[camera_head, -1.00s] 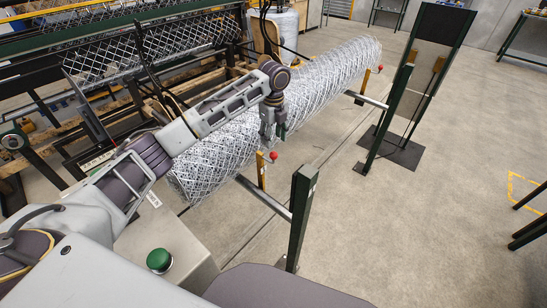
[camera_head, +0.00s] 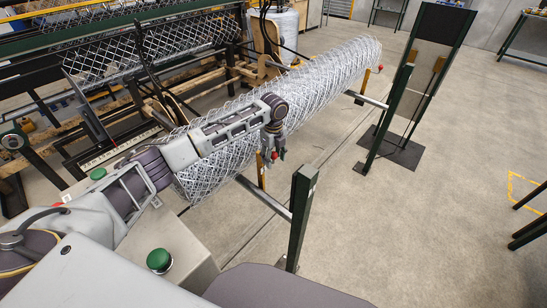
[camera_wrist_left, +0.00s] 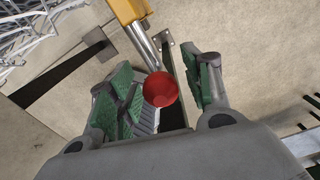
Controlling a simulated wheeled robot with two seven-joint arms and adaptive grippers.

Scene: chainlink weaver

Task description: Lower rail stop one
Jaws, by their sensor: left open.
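The near rail stop is a yellow upright bar (camera_head: 261,172) beside the near end of the wire mesh roll (camera_head: 225,150); its bar also shows at the top of the left wrist view (camera_wrist_left: 127,10). A metal rod runs from it to a red ball knob (camera_wrist_left: 161,89). My left gripper (camera_head: 275,158) is open around the knob, with the green-padded fingers on either side of it in the left wrist view (camera_wrist_left: 168,92). I cannot tell whether a finger touches it. In the head view the fingers partly hide the knob. My right gripper is not in view.
A second yellow stop (camera_head: 367,80) with a red knob (camera_head: 380,68) stands at the far end of the roll. A dark green post (camera_head: 300,215) stands close right of my left gripper, and a tall dark panel (camera_head: 425,75) farther back. The floor at right is mostly open.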

